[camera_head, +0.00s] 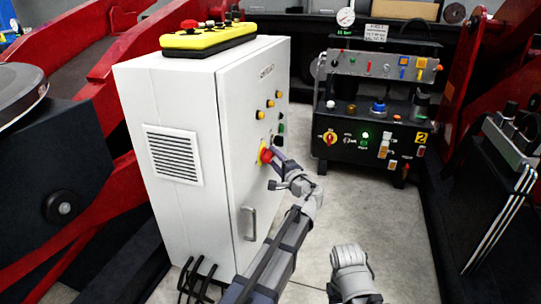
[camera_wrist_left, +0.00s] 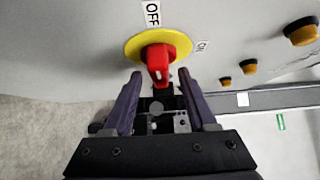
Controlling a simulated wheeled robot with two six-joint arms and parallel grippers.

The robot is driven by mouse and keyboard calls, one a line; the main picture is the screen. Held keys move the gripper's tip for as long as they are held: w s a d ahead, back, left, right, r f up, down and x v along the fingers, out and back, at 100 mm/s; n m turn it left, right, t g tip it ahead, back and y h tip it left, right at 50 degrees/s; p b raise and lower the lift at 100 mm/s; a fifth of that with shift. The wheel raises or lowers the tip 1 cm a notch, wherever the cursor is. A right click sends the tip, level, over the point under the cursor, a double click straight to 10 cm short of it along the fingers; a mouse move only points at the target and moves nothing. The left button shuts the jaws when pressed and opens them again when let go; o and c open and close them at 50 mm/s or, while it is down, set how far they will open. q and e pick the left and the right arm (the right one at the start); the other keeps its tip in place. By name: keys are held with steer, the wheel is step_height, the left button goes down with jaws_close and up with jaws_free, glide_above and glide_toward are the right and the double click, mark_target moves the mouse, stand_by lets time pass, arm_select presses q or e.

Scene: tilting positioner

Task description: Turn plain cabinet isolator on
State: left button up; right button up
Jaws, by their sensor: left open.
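The plain white cabinet (camera_head: 180,110) stands at centre left in the head view. Its isolator, a red rotary handle on a yellow round plate, is on the door face (camera_head: 265,154). In the left wrist view the red handle (camera_wrist_left: 158,62) points toward the gripper, with an OFF label (camera_wrist_left: 152,13) above the plate and an ON label (camera_wrist_left: 202,46) to its right. My left gripper (camera_wrist_left: 157,85) is open, its two fingers on either side of the handle's near end. I cannot tell whether they touch it. The right gripper cannot be made out in the head view.
A yellow pendant box (camera_head: 208,38) lies on top of the cabinet. Orange buttons (camera_head: 261,115) and a door handle (camera_head: 249,224) are on the door. A black control unit (camera_head: 370,135) stands behind right. Red machine frames flank the scene. Grey floor is clear between.

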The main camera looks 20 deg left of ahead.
arm_select(q)
steer(key=shift+x, duration=1.4)
steer(key=shift+s, duration=0.1)
jaws_close()
